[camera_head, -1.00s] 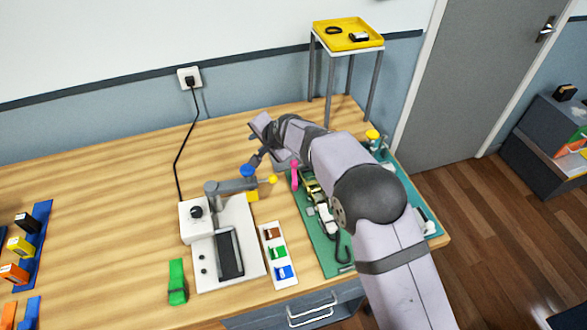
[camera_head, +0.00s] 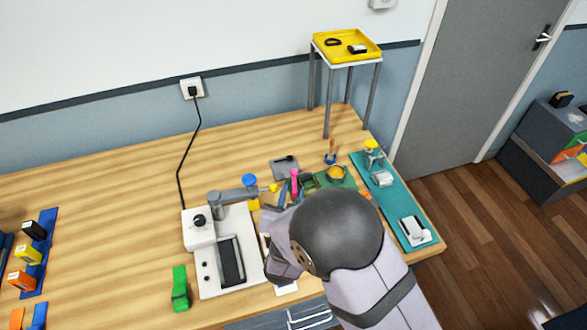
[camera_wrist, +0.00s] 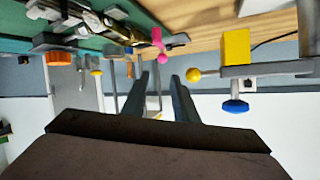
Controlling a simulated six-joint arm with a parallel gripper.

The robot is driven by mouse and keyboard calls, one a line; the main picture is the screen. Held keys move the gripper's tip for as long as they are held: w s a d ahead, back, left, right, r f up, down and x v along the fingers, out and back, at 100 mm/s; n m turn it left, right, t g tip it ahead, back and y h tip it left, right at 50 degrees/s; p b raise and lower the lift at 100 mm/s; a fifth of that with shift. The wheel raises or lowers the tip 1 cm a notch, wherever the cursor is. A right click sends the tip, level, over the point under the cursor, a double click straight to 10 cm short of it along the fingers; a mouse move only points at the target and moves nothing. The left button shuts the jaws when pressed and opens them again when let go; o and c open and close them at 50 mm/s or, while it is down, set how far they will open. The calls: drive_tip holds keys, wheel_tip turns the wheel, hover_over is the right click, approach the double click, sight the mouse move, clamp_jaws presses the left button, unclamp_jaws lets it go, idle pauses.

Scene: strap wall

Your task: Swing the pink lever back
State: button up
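The pink lever (camera_head: 294,181) stands near the back of the green board, to the right of the white machine's grey arm. In the wrist view the pink lever (camera_wrist: 158,42), with its rounded end, shows beyond my fingertips, roughly between them in the picture. My gripper (camera_wrist: 160,76) is open and empty, its two dark fingers apart. In the head view my arm reaches in from the front right, and my wrist hides most of the green board. The fingers are partly hidden there, and I cannot tell whether they touch the lever.
The white machine (camera_head: 203,236) has a grey arm with a blue knob (camera_head: 249,180) and a yellow ball (camera_head: 274,188), close left of the lever. A teal mat (camera_head: 402,208) lies farther right. The table's back left is clear.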

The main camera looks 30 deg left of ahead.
sight(294, 174)
drive_tip(key=shift+s+f+n, duration=0.1)
drive_tip(key=shift+s+n, duration=0.2)
drive_tip(key=shift+s, duration=0.1)
drive_tip(key=shift+w, duration=0.1)
drive_tip(key=p+x, duration=0.1)
drive_tip(key=x, duration=0.5)
drive_tip(key=p+x, duration=0.2)
drive_tip(key=x, duration=0.3)
drive_tip(key=shift+w+a+f, duration=0.2)
drive_tip(key=shift+a+f, duration=0.05)
drive_tip(key=shift+f, duration=0.1)
drive_tip(key=shift+c, duration=0.7)
clamp_jaws()
